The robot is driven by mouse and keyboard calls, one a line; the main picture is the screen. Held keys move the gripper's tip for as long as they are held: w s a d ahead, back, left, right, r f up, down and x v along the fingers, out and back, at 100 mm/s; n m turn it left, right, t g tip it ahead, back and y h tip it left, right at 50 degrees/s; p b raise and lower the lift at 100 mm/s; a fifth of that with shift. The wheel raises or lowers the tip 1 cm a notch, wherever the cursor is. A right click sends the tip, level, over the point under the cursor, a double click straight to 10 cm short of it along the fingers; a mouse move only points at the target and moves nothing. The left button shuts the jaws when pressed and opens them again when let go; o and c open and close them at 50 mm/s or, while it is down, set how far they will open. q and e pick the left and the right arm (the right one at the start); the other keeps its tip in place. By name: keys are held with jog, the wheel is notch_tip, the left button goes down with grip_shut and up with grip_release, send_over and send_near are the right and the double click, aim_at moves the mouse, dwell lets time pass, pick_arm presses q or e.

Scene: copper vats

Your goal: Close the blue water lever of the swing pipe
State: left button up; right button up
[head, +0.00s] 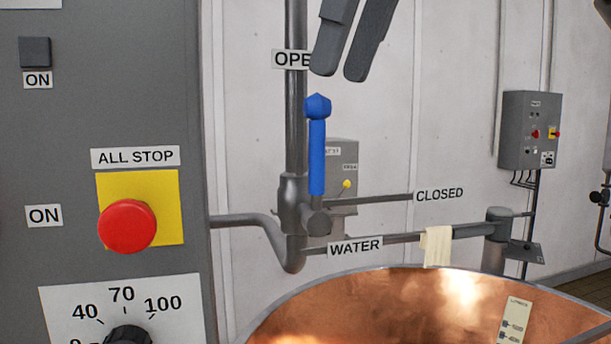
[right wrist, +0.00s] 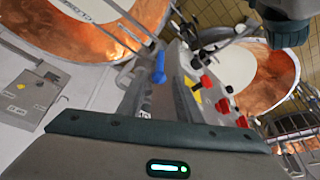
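The blue water lever (head: 317,155) stands upright on the swing pipe's valve (head: 296,205), its knob pointing up beside the "OPEN" label (head: 291,60), which is partly hidden. The "CLOSED" label (head: 440,195) is to the right, on a horizontal rod. My right gripper (head: 340,72) comes in from the top, just above and slightly right of the lever's knob. Its two fingers are apart with a narrow gap and nothing between them. In the right wrist view the blue lever (right wrist: 158,68) shows beyond the fingertips. My left gripper is not in view.
A grey control panel (head: 60,130) with a red stop button (head: 127,226) fills the left. The swing pipe with a "WATER" label (head: 355,247) and a pale cloth (head: 437,246) runs above the copper vat (head: 400,310). A grey wall box (head: 530,130) hangs at right.

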aim_at(310, 158)
jog(key=p+x, duration=0.2)
jog(key=x, duration=1.1)
jog(key=shift+a, duration=0.1)
grip_shut()
